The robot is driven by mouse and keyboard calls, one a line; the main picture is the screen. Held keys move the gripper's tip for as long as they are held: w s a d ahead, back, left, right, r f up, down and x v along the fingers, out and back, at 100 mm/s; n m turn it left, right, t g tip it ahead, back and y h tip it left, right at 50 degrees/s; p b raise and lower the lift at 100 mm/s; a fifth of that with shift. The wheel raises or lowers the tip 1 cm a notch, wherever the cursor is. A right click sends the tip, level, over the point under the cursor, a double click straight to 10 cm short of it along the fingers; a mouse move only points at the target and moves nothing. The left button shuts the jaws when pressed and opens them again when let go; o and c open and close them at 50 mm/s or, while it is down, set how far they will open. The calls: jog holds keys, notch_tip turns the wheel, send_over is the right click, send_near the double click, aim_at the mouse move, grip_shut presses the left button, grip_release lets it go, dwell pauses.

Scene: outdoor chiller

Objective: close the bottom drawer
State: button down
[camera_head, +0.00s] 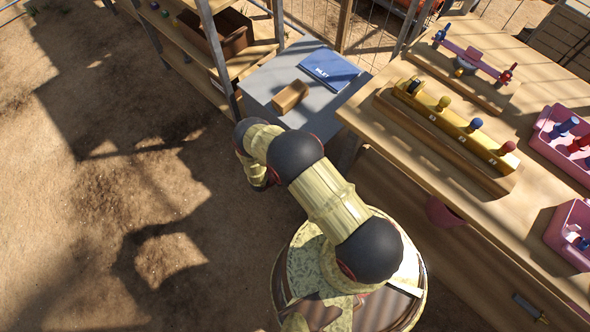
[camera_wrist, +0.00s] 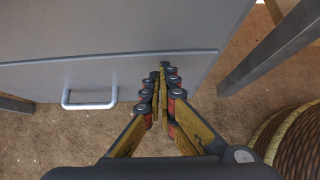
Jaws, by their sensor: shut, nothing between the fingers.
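The grey cabinet (camera_head: 262,84) stands beyond my arm in the head view, with its drawer front hidden there. In the wrist view a grey front (camera_wrist: 40,77) fills the upper left, with a seam line across it. A pale U-shaped handle (camera_wrist: 90,104) sticks out at its lower edge, left of my gripper. My gripper (camera_wrist: 162,72) is shut and empty, its fingertips over the grey front near its right end. I cannot tell whether they touch it. How far the bottom drawer stands out is unclear. My gripper is hidden in the head view.
A blue book (camera_head: 329,69) and a wooden block (camera_head: 290,96) lie on the cabinet top. A wooden workbench (camera_head: 400,150) with several tools stands to the right, and shelves (camera_head: 180,40) stand at the upper left. A grey leg (camera_wrist: 275,50) stands right of my gripper. Bare ground (camera_head: 80,220) is clear at left.

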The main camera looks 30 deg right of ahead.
jog(key=a+f+p+v, duration=0.1)
jog(key=p+v, duration=0.2)
jog(key=v, duration=0.9)
jog(key=shift+s+f, duration=0.25)
jog(key=shift+s, duration=0.05)
jog(key=shift+a, duration=0.1)
jog(key=s+d+m+g, duration=0.2)
jog(key=s, duration=0.5)
notch_tip(320, 180, up, 8)
jog(key=s+m+g, duration=0.3)
jog(key=a+r+m+y, duration=0.1)
jog(key=a+r+m, duration=0.15)
jog(key=r, duration=0.85)
jog(key=a+r+m+g+y, duration=0.15)
jog(key=r+m, duration=0.25)
jog(key=r, duration=0.8)
jog(key=a+r+m+y, duration=0.15)
jog(key=r+m, duration=0.25)
jog(key=r, duration=0.7)
jog(key=s+d+r+m+t+y, duration=0.1)
jog(key=s+r+m+t+y, duration=0.1)
jog(key=r, duration=1.4)
jog(key=s+d+r+m+t+y, duration=0.1)
jog(key=s+r+m+t+y, duration=0.2)
jog(key=s+r+t, duration=0.4)
notch_tip(320, 180, up, 9)
jog(key=shift+s+d+m, duration=0.25)
jog(key=shift+s+m, duration=0.2)
jog(key=shift+s, duration=0.4)
